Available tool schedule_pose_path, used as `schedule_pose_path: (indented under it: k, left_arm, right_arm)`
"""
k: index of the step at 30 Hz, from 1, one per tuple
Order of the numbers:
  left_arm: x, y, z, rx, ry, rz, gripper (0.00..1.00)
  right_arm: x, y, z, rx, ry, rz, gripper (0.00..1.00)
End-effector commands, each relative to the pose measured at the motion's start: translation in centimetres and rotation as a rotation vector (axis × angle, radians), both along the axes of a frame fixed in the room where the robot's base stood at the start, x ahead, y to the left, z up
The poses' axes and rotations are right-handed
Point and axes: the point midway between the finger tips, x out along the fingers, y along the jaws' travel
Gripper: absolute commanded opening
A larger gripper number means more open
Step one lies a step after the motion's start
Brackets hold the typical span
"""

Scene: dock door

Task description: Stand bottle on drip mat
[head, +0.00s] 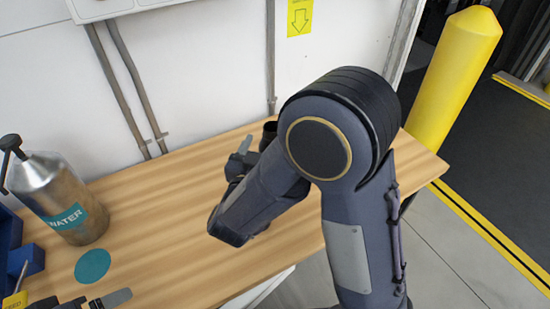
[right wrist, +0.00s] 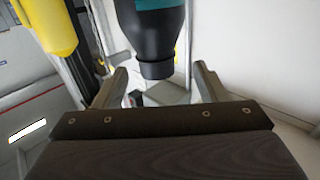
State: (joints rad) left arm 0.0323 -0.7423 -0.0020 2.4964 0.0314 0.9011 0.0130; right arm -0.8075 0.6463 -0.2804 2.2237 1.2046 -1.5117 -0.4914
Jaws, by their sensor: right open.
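A dark bottle (head: 268,131) stands at the back of the wooden table, mostly hidden behind my right arm. In the right wrist view the bottle (right wrist: 158,45) is black with a teal band; that picture is upside down, and the narrow cap end shows between the finger lines. My right gripper (right wrist: 157,88) is open, its fingers apart on either side of the cap. In the head view the right gripper (head: 238,160) is partly hidden by its arm. The drip mat, a teal disc (head: 92,266), lies bare at the front left. My left gripper (head: 108,300) is cut off at the bottom left edge.
A metal can marked WATER (head: 68,200) stands just behind the mat. Blue bins (head: 22,258) and a yellow-labelled item (head: 15,300) are at the far left. The table (head: 170,245) is clear between mat and right gripper. A yellow bollard (head: 455,80) stands beyond its right end.

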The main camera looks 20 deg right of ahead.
Motion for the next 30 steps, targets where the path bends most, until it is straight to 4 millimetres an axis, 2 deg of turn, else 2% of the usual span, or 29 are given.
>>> schedule_pose_path:
  k: [18, 26, 30]
  left_arm:
    - [0.0, 0.0, 0.5, 0.000, 0.000, 0.000, 0.90]
    - [0.0, 0.0, 0.5, 0.000, 0.000, 0.000, 0.90]
    - [0.0, 0.0, 0.5, 0.000, 0.000, 0.000, 0.90]
  right_arm:
    - [5.5, -4.8, 0.1, -0.005, -0.002, -0.005, 0.66]
    - [5.9, -4.9, 0.1, -0.005, -0.002, -0.001, 0.66]
    - [5.8, -4.9, 0.1, -0.005, -0.002, -0.001, 0.50]
